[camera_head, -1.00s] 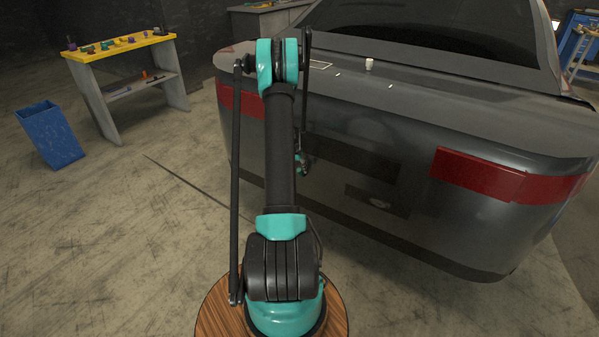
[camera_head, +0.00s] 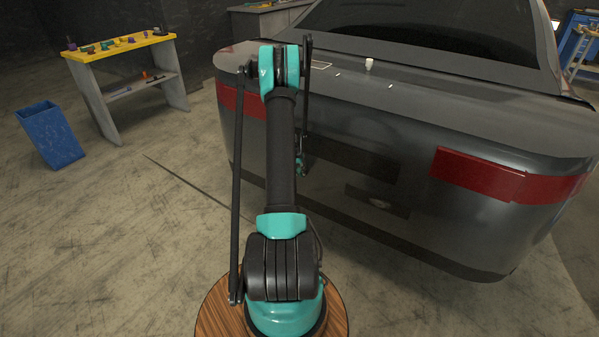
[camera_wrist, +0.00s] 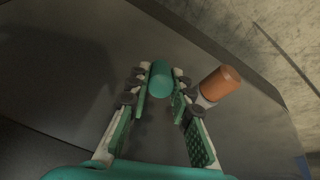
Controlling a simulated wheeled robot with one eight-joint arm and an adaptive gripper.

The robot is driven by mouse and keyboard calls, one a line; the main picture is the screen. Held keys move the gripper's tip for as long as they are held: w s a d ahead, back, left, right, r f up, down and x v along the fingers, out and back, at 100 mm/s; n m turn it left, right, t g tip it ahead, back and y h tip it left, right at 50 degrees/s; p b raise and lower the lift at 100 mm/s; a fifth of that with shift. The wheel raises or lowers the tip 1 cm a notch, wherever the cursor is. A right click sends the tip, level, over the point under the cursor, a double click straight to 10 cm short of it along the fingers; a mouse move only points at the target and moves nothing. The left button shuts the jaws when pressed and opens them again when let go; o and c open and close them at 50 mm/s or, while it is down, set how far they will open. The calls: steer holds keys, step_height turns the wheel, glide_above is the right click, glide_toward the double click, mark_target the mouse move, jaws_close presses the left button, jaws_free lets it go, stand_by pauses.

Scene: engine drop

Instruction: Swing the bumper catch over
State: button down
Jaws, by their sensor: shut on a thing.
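In the wrist view, a short teal cylinder (camera_wrist: 161,77) stands out from the dark grey car body, between the fingertips of my gripper (camera_wrist: 160,88). The green-padded fingers are shut on it from both sides. I take it for the bumper catch's handle, but its base is hidden. An orange cylinder with a grey collar (camera_wrist: 221,84) is just right of the right finger, outside the grip. In the head view, my gripper (camera_head: 300,165) is small and partly hidden behind my arm, close to the rear of the car (camera_head: 440,130).
A white cap-like piece (camera_head: 369,65) and small white marks are on the car's rear deck. A yellow-topped bench (camera_head: 120,46) with small tools and a blue bin (camera_head: 50,134) stand at left. The floor between bin and car is mostly clear.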

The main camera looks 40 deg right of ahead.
steer(key=shift+w+d+r+y, duration=0.15)
steer(key=shift+d+y, duration=0.15)
steer(key=shift+y, duration=0.4)
steer(key=shift+g, duration=0.3)
steer(key=c, duration=1.3)
jaws_free()
steer(key=shift+c, duration=0.2)
steer(key=v, duration=1.2)
